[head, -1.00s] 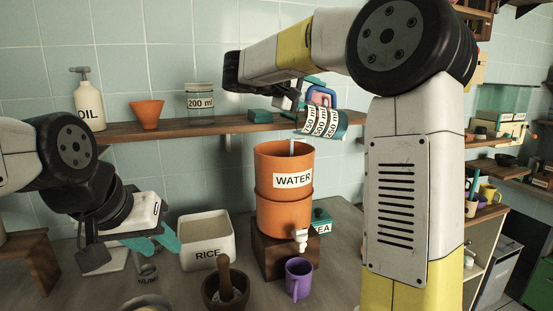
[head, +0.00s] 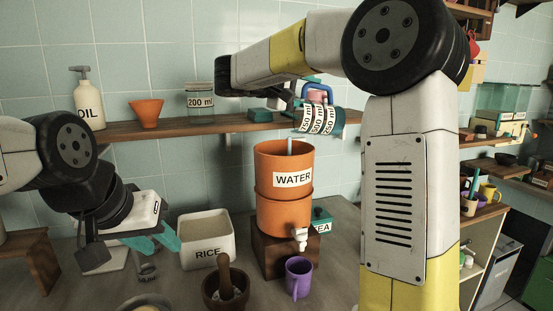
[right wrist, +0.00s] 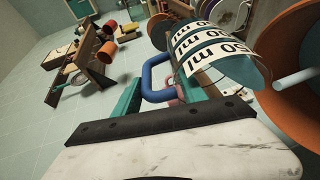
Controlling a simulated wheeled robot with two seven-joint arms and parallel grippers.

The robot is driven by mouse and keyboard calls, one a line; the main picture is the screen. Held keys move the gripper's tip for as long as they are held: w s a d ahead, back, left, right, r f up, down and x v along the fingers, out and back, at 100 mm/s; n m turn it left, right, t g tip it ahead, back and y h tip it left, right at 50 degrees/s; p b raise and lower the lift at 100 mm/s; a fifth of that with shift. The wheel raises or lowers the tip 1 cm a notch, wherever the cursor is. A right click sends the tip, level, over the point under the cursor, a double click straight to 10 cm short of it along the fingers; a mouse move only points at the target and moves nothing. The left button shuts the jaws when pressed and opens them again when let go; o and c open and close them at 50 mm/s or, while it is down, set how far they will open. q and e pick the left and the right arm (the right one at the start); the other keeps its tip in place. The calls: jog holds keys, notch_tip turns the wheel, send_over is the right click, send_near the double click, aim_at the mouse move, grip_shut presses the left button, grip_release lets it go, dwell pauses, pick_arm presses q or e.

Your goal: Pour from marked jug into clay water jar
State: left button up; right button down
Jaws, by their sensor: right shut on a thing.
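The marked jug (head: 318,120), a teal clear vessel with white ml bands and a blue handle (head: 317,88), is tilted above the clay water jar. The orange jar (head: 284,205), labelled WATER, stands open-topped on a wooden block. A thin pale-blue column (head: 290,147) shows between the jug's lip and the jar's opening; it looks like a stream. My right gripper (right wrist: 165,97) is shut on the jug's handle, also seen in the right wrist view (right wrist: 150,78). The jug's contents and the jar's water level are hidden. My left gripper (head: 164,245) is open and empty, near the rice bin.
A purple mug (head: 298,277) stands under the jar's white tap (head: 300,238). A rice bin (head: 207,240), a mortar with pestle (head: 226,290) and a teal tea box (head: 322,222) are nearby. A shelf (head: 185,130) behind holds an oil bottle, an orange bowl and a 200 ml glass jar.

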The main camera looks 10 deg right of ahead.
aim_at(327, 91)
jog(key=shift+s+a+f+t+h, duration=0.15)
jog(key=shift+a+t+h, duration=0.1)
jog(key=shift+a+h, duration=0.2)
jog(key=shift+s+a+f+t+h, duration=0.15)
jog(key=shift+a+t+h, duration=0.15)
jog(key=shift+a, duration=0.25)
dwell(0.7)
